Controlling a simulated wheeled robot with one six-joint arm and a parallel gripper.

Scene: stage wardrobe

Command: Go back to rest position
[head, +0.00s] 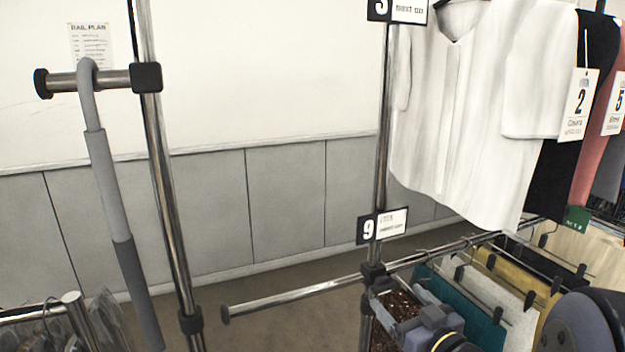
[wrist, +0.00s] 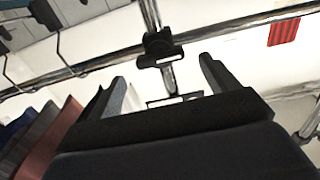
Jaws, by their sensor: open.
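My gripper (wrist: 165,82) is open in the wrist view, its two fingers spread apart with nothing between them. Beyond the fingertips are a chrome rail (wrist: 105,62) and a black joint clamp (wrist: 162,46) on an upright post. In the head view part of my arm and gripper (head: 425,322) shows at the lower right, close to the low rail (head: 300,294) and its hanging garments. I cannot tell from the head view whether it touches them.
A white shirt (head: 455,110) and darker garments hang at the upper right with number tags. Teal (head: 465,305) and mustard (head: 522,282) pieces hang below. A grey hooked pole (head: 112,200) hangs from a short bar at left. The floor (head: 265,325) between the posts is clear.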

